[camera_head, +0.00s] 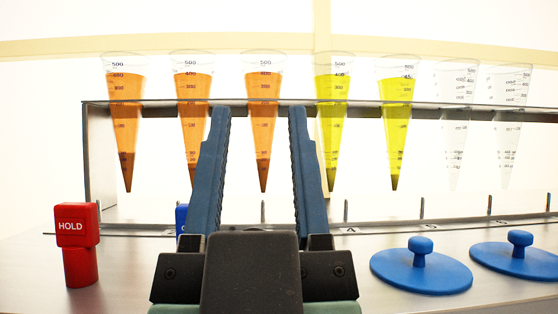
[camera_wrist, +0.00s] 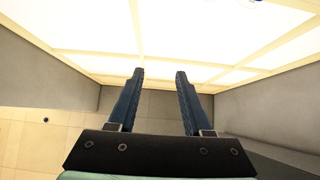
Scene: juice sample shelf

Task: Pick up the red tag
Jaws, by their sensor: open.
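The red tag (camera_head: 77,245) reads HOLD and stands upright on the shelf surface at the left in the head view. My gripper (camera_head: 259,112) is open and empty, its two blue fingers pointing up and away in the middle of the head view. It is to the right of the red tag and apart from it. In the wrist view my gripper (camera_wrist: 160,72) shows open with nothing between the fingers. The red tag is not in the wrist view.
A metal rack (camera_head: 91,150) holds several cones: orange cones (camera_head: 125,110), yellow cones (camera_head: 333,110) and empty clear cones (camera_head: 455,110). A blue tag (camera_head: 182,218) is partly hidden behind my gripper. Blue knobbed lids (camera_head: 421,272) (camera_head: 519,260) lie at the right.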

